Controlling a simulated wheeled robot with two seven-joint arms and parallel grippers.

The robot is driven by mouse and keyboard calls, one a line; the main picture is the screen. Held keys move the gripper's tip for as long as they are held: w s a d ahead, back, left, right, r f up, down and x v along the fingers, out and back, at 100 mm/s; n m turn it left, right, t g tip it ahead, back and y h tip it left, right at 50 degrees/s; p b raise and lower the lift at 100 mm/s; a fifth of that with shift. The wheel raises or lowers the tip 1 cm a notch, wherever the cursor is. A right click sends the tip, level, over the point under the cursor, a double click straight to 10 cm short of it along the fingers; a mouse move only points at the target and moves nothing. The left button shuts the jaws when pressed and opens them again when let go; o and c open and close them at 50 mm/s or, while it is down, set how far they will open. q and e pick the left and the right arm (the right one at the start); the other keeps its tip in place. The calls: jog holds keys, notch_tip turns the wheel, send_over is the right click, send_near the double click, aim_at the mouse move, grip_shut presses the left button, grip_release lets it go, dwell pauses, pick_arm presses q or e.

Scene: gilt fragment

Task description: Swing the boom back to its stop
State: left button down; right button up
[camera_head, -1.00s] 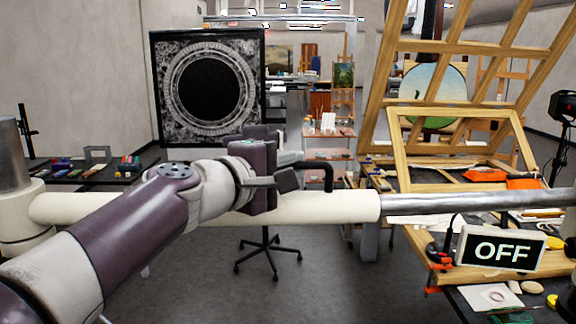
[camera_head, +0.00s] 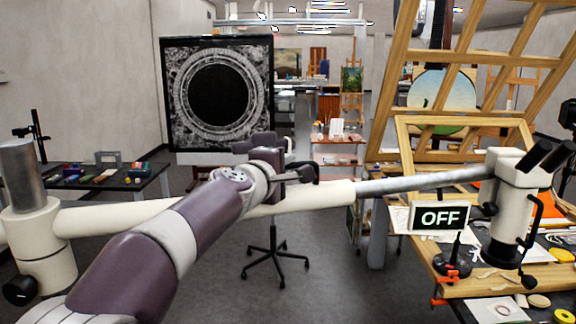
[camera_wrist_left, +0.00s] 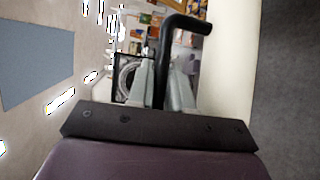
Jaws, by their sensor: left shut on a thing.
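The boom (camera_head: 120,216) is a long cream tube with a thinner grey metal section (camera_head: 405,184). It runs from a post (camera_head: 35,230) at the left to a cream microscope-like head (camera_head: 512,200) at the right. An "OFF" sign (camera_head: 440,217) shows under the metal section. My left gripper (camera_head: 292,175) is shut on the black handle (camera_head: 310,172) at the middle of the boom. In the left wrist view the gripper fingers (camera_wrist_left: 160,90) close around the black handle (camera_wrist_left: 187,24) beside the cream tube (camera_wrist_left: 228,70). I cannot make out a stop.
A workbench (camera_head: 470,289) with small tools and a black lamp base (camera_head: 453,260) lies under the head. A wooden stretcher frame (camera_head: 402,150) stands behind the boom at right. A wheeled stool base (camera_head: 274,255) and a dark table (camera_head: 140,178) are beyond the boom.

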pick_arm(q)
jog(key=shift+r, duration=0.2)
jog(key=c, duration=1.2)
grip_release()
jog(key=shift+a, duration=0.1)
jog(key=shift+o, duration=0.2)
jog(key=shift+a+f, duration=0.15)
jog(key=shift+s, duration=0.15)
jog(key=b+v, duration=0.3)
jog(key=v, duration=0.9)
jog(key=shift+s, duration=0.15)
jog(key=shift+a, duration=0.1)
